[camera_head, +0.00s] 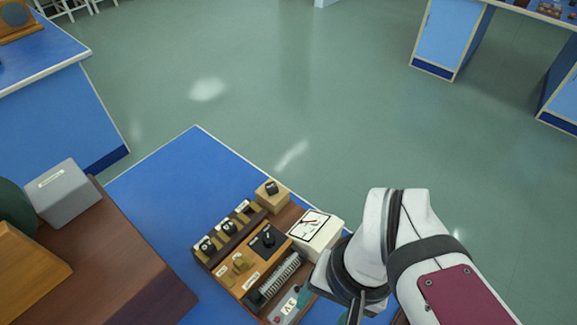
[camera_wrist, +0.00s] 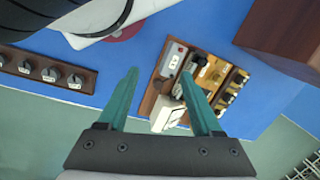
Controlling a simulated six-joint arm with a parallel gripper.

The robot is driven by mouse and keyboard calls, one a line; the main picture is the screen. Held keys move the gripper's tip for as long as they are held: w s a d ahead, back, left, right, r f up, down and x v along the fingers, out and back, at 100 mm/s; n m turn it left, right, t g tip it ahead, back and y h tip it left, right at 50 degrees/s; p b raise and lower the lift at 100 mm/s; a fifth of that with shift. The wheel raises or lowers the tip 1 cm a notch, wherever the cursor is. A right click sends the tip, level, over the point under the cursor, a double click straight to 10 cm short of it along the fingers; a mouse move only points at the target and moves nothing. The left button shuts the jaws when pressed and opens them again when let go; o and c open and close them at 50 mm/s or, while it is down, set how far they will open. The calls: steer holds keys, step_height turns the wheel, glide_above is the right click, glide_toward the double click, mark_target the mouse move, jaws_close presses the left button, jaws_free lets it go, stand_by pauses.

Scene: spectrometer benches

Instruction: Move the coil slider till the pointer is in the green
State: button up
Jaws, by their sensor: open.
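The wooden instrument board (camera_head: 236,262) lies on the blue bench, and also shows in the wrist view (camera_wrist: 165,72). Its ribbed coil (camera_head: 278,276) runs diagonally along the front right side, with a dark block (camera_head: 255,299) at its lower left end; I cannot tell whether this is the slider. The white meter (camera_head: 316,229) stands at the board's right corner, its dial facing up. A thin pointer shows, but the green zone is too small to make out. My gripper (camera_wrist: 158,72) is open and empty, teal fingers apart above the board; the right finger partly covers it. In the head view my wrist hides part of the bench.
Dark knobs (camera_head: 268,237) and small wooden blocks crowd the board beside the coil. A grey box (camera_head: 65,193) stands on a brown surface to the left. A strip with several knobs (camera_wrist: 48,75) lies at left in the wrist view. Blue bench (camera_head: 180,190) behind the board is clear.

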steer(key=shift+w+a+r+n, duration=0.1)
steer(key=shift+w+r+n, duration=0.1)
steer(key=shift+n, duration=0.1)
steer(key=shift+c, duration=0.9)
steer(key=n+g+h, duration=0.3)
steer(key=n+h, duration=0.2)
steer(key=n, duration=0.9)
glide_above(254, 292)
steer(key=w+a, duration=0.5)
steer(key=x, duration=1.6)
steer(key=shift+s+d+f, duration=0.1)
steer(key=shift+s, duration=0.05)
jaws_close()
